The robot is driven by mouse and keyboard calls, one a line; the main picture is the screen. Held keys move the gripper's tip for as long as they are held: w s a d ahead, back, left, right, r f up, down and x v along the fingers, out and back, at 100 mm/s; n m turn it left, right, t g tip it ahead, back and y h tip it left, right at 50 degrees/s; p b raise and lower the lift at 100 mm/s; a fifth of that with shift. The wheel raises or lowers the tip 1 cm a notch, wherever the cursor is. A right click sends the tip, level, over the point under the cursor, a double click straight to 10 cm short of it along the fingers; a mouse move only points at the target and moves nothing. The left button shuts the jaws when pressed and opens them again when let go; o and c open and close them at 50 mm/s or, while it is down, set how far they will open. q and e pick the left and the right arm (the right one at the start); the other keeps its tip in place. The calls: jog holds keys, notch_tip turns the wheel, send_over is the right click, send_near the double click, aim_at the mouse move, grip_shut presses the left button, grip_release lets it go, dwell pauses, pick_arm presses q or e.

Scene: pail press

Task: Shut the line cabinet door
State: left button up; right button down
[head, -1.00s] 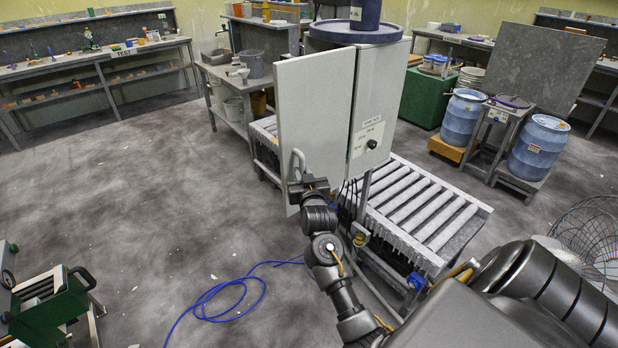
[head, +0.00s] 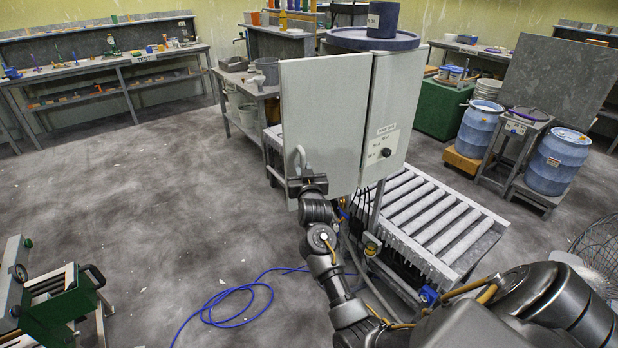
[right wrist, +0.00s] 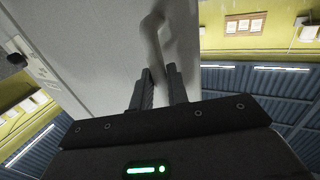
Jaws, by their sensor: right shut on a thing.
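The line cabinet (head: 400,105) stands over a roller conveyor, with a dark blue round lid on top. Its pale grey door (head: 325,115) stands open, its broad face towards me. A light curved handle (head: 300,158) is near the door's lower left edge. My right gripper (head: 305,181) is at this handle, shut on it. In the right wrist view, the handle (right wrist: 152,42) runs down between the two dark fingers (right wrist: 160,85), with the door's grey face (right wrist: 95,45) behind. The handle's lower end is hidden by the gripper. My left gripper is not in view.
The roller conveyor (head: 430,215) runs below the cabinet towards the right. A blue hose (head: 230,305) lies on the floor in front. A green machine (head: 60,305) stands at lower left, blue barrels (head: 478,130) at right. The floor left of the door is clear.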

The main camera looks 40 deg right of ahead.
aim_at(295, 160)
jog(key=shift+w+r, duration=0.1)
jog(key=shift+w, duration=0.2)
jog(key=shift+w+d+b, duration=0.2)
jog(key=shift+w+b, duration=0.3)
jog(key=shift+w, duration=0.45)
jog(key=shift+w+d+b, duration=0.25)
jog(key=shift+w+b, duration=0.25)
jog(key=shift+w, duration=0.45)
jog(key=shift+w+d+b, duration=0.2)
jog(key=shift+w+b, duration=0.3)
jog(key=shift+w, duration=0.45)
jog(key=c, duration=1.3)
grip_release()
jog(key=shift+a, duration=0.1)
